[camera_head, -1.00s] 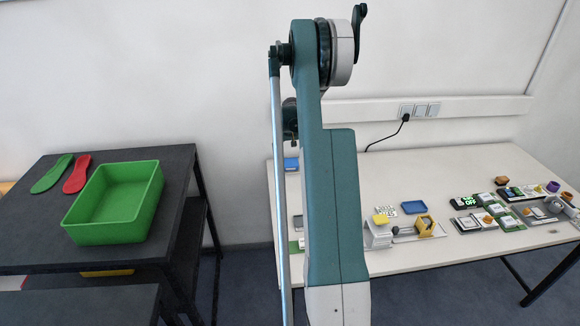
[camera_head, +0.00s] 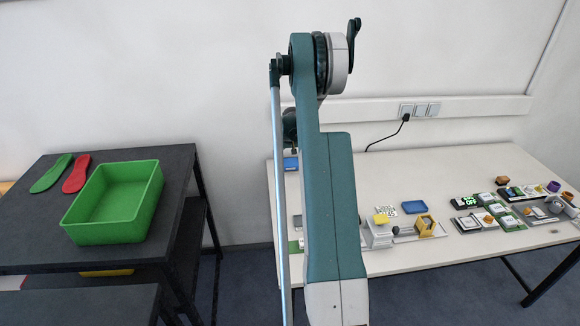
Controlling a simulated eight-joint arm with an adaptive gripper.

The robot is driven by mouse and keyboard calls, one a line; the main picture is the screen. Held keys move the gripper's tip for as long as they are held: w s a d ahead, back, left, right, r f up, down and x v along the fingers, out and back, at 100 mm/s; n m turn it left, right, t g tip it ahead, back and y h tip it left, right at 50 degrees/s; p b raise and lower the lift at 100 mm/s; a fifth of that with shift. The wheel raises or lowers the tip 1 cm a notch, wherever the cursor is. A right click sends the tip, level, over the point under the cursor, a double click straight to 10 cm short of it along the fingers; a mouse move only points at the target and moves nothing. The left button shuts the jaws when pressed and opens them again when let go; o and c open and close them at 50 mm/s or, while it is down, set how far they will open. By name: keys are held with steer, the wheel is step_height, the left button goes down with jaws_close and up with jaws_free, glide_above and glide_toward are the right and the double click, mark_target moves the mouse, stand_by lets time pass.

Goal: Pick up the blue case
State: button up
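A small flat blue tray-like object (camera_head: 414,207) lies on the white table (camera_head: 440,170), right of my arm. A second small blue object (camera_head: 290,163) lies near the table's back left corner, just left of my arm and partly hidden. I cannot tell for certain which of the two is the blue case. My large green and grey arm link stands upright in the middle of the view and covers part of the white table. My gripper is not visible, so its state and its place relative to the blue objects do not show.
A small device with a yellow top (camera_head: 381,219) stands near the table's front edge. Several small devices (camera_head: 490,215) crowd the right side. A green bin (camera_head: 115,205), a green insole (camera_head: 52,173) and a red insole (camera_head: 77,174) are on the dark table (camera_head: 165,240) at left.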

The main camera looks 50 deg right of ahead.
mark_target(290, 160)
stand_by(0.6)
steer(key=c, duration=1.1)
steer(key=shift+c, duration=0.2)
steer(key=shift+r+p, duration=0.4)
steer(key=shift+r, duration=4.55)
